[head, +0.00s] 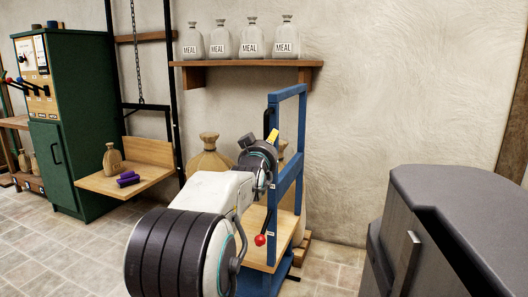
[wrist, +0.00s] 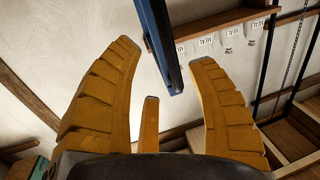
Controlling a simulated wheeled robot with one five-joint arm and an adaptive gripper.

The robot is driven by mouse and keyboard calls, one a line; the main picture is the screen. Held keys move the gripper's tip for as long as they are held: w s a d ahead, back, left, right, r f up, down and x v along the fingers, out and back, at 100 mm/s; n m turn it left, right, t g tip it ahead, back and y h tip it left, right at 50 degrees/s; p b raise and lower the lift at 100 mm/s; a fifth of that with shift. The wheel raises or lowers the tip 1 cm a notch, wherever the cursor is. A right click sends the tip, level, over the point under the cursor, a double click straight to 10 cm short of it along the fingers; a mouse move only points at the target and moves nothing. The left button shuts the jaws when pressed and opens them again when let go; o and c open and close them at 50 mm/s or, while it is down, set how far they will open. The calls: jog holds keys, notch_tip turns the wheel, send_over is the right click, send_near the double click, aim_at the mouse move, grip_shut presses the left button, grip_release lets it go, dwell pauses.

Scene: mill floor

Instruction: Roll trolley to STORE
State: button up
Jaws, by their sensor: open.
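The trolley has a blue frame (head: 287,97) with upright posts and crossbars, and a wooden deck (head: 257,252) low down. It stands right of centre in the head view, partly hidden by my arm. A lever with a red knob (head: 260,240) shows in front of the deck. My gripper (head: 272,137) is at the blue frame, its yellow finger near the upper part. In the wrist view my gripper (wrist: 164,54) is open, and a blue bar (wrist: 158,35) of the frame shows between its fingertips, with gaps on both sides. Contact is not visible. No STORE sign shows.
A shelf (head: 245,64) with several meal sacks (head: 252,42) hangs on the wall. Large sacks (head: 209,157) stand behind my arm. A hoist platform (head: 127,181) and green cabinet (head: 72,130) stand left. Tiled floor (head: 62,250) is clear at front left.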

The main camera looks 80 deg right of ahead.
jog(key=shift+a, duration=2.1)
